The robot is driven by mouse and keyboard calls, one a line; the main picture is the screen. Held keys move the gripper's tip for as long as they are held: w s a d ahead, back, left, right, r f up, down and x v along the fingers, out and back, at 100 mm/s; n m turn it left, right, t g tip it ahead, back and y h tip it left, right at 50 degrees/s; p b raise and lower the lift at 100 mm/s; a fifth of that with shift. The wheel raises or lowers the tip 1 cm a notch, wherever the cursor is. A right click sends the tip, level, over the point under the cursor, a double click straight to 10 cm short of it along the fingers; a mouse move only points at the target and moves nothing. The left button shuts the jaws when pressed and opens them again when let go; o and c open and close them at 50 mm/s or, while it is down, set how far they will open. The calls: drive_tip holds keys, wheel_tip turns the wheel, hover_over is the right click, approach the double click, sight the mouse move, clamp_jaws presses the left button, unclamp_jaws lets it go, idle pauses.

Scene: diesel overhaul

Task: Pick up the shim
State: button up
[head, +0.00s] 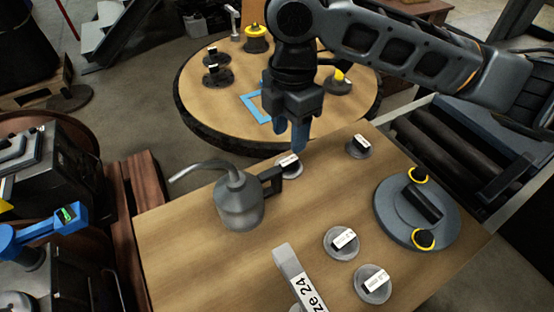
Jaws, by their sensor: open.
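Several small round grey discs, each with a dark block and a white label on top, stand on the wooden table (180,255); the labels are too small to read, so I cannot tell which one is the shim. One disc (288,171) lies just below my gripper, others at the back right (359,150), the middle (341,243) and the front right (372,284). My gripper (292,142) points down with its blue fingers apart and nothing visible between them. Its tips appear just above the nearest disc, and I cannot tell the exact gap.
A grey oil can (239,203) stands close to the left of my gripper. A large grey disc (388,217) with yellow rings sits right. A round table (205,103) behind holds more small pieces and a blue frame (251,107).

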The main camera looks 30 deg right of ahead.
sight(289, 159)
drive_tip(key=f, duration=0.6)
drive_tip(key=shift+s+f+p, duration=0.2)
drive_tip(key=shift+f+p, duration=0.15)
drive_tip(key=shift+c, duration=0.2)
clamp_jaws()
